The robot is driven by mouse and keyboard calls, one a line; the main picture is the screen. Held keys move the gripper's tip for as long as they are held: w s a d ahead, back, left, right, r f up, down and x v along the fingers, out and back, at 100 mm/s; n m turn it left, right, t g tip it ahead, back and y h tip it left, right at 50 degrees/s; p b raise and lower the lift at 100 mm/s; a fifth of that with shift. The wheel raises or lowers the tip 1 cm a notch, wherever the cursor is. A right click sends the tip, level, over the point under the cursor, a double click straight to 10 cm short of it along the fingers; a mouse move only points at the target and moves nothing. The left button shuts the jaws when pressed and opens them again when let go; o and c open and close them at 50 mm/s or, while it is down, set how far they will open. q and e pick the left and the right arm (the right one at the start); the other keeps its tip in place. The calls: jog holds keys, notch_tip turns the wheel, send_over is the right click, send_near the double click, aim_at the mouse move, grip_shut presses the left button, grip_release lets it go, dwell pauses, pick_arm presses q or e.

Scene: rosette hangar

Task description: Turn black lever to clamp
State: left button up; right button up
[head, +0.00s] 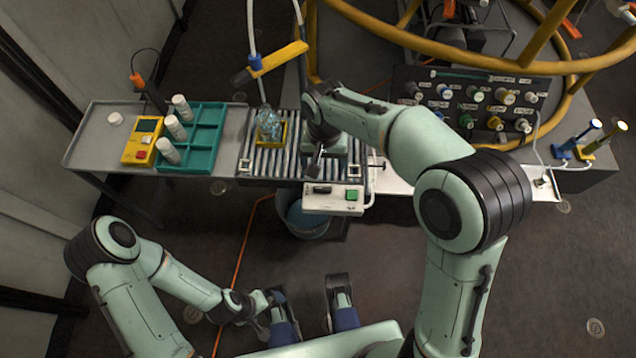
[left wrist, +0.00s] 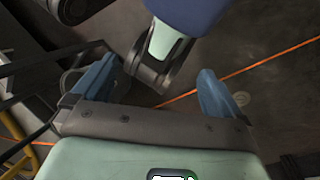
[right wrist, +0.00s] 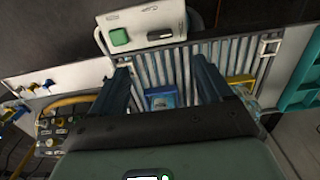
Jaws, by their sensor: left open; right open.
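A small black lever (head: 322,189) lies flat on the white control box (head: 335,207) at the conveyor's front edge, left of a green button (head: 352,195). In the right wrist view the lever (right wrist: 160,35) shows at the top, beyond my fingertips. My right gripper (right wrist: 162,75) is open and empty above the conveyor rollers, apart from the lever. A blue block (right wrist: 160,98) shows between and below its fingers. In the head view its hand hides part of the conveyor. My left gripper (left wrist: 153,82) is open and empty, low near my base.
The roller conveyor (head: 253,148) carries a yellow tray (head: 263,143) with a clear item. A teal rack (head: 204,143) and yellow meter (head: 141,147) stand left. A black-tipped yellow arm (head: 280,58) hangs behind. A connector panel (head: 420,84) stands right; a blue bucket (head: 305,226) sits below.

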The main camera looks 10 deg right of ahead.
aim_at(323, 188)
notch_tip(323, 188, down, 11)
jog(key=b, duration=0.3)
jog(key=shift+f, duration=0.2)
pick_arm(q)
jog(key=w+a+f+t, duration=0.1)
jog(key=w+a+f, duration=0.1)
jog(key=w+f, duration=0.2)
jog(key=shift+w+a+f+t+y, duration=0.15)
jog(key=shift+w+t+y, duration=0.25)
jog(key=shift+w, duration=0.15)
pick_arm(e)
jog(key=shift+f, duration=0.75)
jog(key=c, duration=1)
